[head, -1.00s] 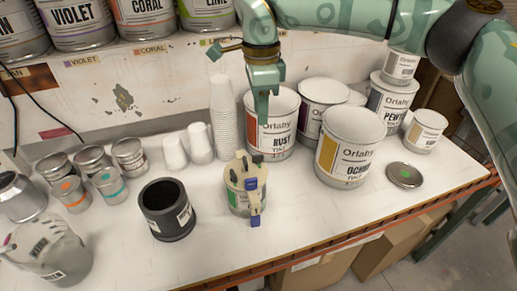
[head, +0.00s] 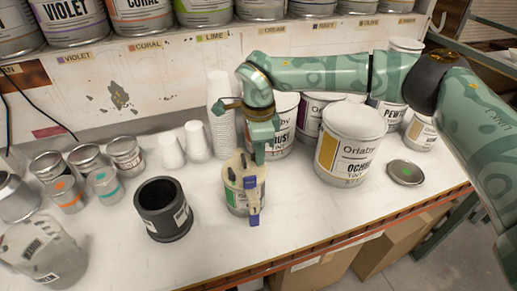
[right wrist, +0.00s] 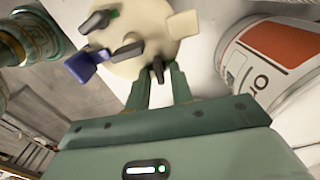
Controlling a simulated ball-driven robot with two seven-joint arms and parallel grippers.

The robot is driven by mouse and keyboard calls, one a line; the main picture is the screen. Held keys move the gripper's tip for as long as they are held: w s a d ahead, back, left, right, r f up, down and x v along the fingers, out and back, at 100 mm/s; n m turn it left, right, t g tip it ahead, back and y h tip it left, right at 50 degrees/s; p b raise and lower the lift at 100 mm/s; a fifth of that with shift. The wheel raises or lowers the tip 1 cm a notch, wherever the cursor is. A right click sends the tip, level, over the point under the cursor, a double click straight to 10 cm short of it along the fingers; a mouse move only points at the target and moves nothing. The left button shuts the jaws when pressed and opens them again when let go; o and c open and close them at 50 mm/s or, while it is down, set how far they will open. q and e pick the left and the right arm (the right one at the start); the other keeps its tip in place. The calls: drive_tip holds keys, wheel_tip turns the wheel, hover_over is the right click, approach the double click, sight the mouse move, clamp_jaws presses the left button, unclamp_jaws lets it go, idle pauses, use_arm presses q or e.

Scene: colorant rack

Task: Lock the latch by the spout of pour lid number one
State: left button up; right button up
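The cream pour lid (head: 238,166) sits on a small labelled can (head: 236,203) at the front middle of the bench. No number is readable on it. A blue part (head: 253,203) juts over its front edge; it also shows in the right wrist view (right wrist: 80,67). Several black latches stand around the lid; one (right wrist: 157,67) is between my right fingertips in the wrist view. My right gripper (head: 259,160) points down at the lid's right rim. Its fingers (right wrist: 160,82) are apart, with gaps beside the latch. My left gripper is out of view.
A black cup (head: 165,222) stands left of the can. White paper cups (head: 221,130) and the Rust tin (head: 283,128) stand behind it, and the Ochre tin (head: 345,160) to its right. A loose metal lid (head: 405,172) lies farther right.

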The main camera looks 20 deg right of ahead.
clamp_jaws()
drive_tip(key=shift+r+m+p, duration=0.2)
drive_tip(key=shift+m+p, duration=0.95)
drive_tip(key=shift+m, duration=0.45)
drive_tip(key=m+p, duration=0.1)
drive_tip(key=m, duration=0.1)
drive_tip(key=shift+s+m, duration=0.1)
drive_tip(key=shift+m, duration=0.2)
drive_tip(key=m+p, duration=0.2)
drive_tip(key=m, duration=0.3)
drive_tip(key=shift+a+f+p, duration=0.1)
drive_tip(key=shift+p, duration=0.25)
drive_tip(key=shift+m+p, duration=0.4)
drive_tip(key=shift+m, duration=0.6)
drive_tip(key=shift+s+a+m+p, duration=0.1)
drive_tip(key=shift+m+p, duration=0.4)
drive_tip(key=shift+m, duration=0.8)
